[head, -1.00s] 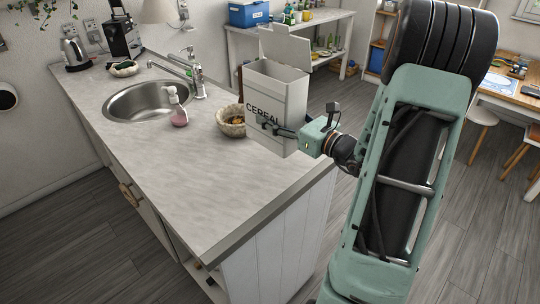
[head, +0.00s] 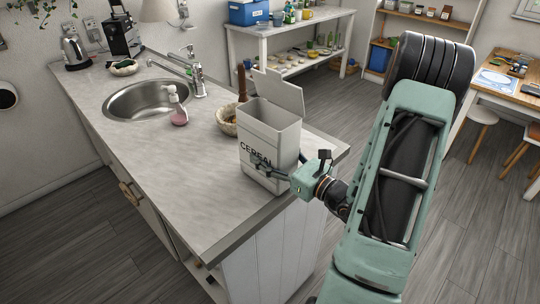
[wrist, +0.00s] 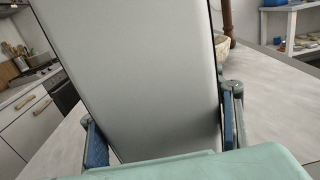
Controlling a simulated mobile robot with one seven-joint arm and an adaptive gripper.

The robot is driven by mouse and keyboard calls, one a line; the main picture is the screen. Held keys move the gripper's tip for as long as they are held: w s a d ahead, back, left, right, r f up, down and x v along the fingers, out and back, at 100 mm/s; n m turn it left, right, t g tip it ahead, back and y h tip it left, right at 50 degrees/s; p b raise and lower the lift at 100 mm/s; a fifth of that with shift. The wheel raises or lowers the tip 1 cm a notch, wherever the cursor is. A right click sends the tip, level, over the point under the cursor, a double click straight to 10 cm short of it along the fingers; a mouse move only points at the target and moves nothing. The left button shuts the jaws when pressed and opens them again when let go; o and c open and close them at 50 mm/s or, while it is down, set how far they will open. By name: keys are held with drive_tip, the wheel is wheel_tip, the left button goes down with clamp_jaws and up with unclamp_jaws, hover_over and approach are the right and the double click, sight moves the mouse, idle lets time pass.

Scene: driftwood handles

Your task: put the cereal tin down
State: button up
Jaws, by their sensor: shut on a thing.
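The cereal tin (head: 271,139) is a pale grey box marked CEREAL, with its lid (head: 279,91) standing open. It is upright at the right-hand edge of the counter (head: 190,190); whether its base touches the top I cannot tell. My gripper (head: 262,166) is shut on the tin from the right, low on its body. In the wrist view the tin's plain grey side (wrist: 135,75) fills the middle, with a blue-padded finger against each side. The tin's base is hidden in the wrist view.
A woven bowl (head: 227,120) stands just behind the tin on its left. The counter's front part is clear. A white shelf table (head: 290,42) stands behind.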

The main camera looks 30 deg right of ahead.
drive_tip(key=shift+f, duration=0.35)
drive_tip(key=shift+f, duration=0.2)
drive_tip(key=o, duration=1.5)
drive_tip(key=shift+r, duration=0.15)
